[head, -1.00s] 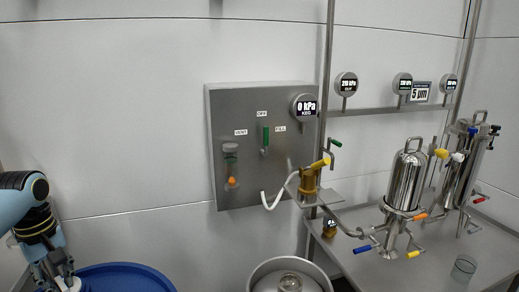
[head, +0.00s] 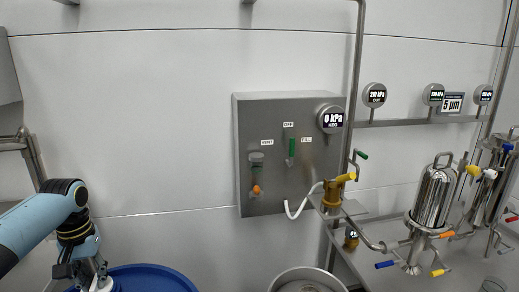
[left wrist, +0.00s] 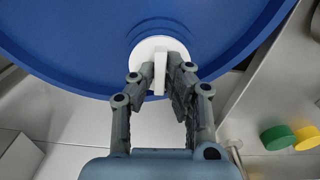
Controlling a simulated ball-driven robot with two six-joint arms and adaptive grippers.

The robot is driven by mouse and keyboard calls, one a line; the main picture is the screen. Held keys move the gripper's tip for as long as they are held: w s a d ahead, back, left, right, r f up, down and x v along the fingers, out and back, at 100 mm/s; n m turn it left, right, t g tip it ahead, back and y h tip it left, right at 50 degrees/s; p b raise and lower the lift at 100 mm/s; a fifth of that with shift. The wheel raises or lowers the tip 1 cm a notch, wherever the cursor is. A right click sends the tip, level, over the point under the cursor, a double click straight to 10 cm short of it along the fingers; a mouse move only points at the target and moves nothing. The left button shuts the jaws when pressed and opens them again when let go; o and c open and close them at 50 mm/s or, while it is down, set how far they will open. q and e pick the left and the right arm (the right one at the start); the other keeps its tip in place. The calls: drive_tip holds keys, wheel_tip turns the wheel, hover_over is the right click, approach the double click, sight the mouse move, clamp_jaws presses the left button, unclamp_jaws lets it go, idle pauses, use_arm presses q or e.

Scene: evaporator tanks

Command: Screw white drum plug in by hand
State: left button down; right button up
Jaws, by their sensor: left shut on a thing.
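The white drum plug (left wrist: 148,47) is a round white disc with an upright grip bar, seen at the blue drum's top in the left wrist view. The blue drum (left wrist: 230,32) fills the upper part of that view, and its rim shows at the bottom left of the head view (head: 160,276). My left gripper (left wrist: 166,72) is shut on the plug's grip bar, with one finger on each side. In the head view my left gripper (head: 92,280) is low at the drum's left side. Whether the plug's thread is seated is hidden. My right gripper is not in view.
A grey control panel (head: 270,190) with a gauge is on the wall. A steel keg (head: 290,279) stands right of the drum. Steel filter housings (head: 432,198) stand on a bench at right. Green (left wrist: 277,137) and yellow (left wrist: 307,136) caps lie beside the drum in the wrist view.

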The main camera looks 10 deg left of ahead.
use_arm(q)
drive_tip(key=shift+r+m+p, duration=0.1)
drive_tip(key=shift+m+p, duration=0.3)
drive_tip(key=shift+m, duration=1.4)
drive_tip(key=shift+m+p, duration=0.45)
drive_tip(key=shift+m, duration=1.25)
drive_tip(key=shift+m+p, duration=0.35)
drive_tip(key=shift+m, duration=1.45)
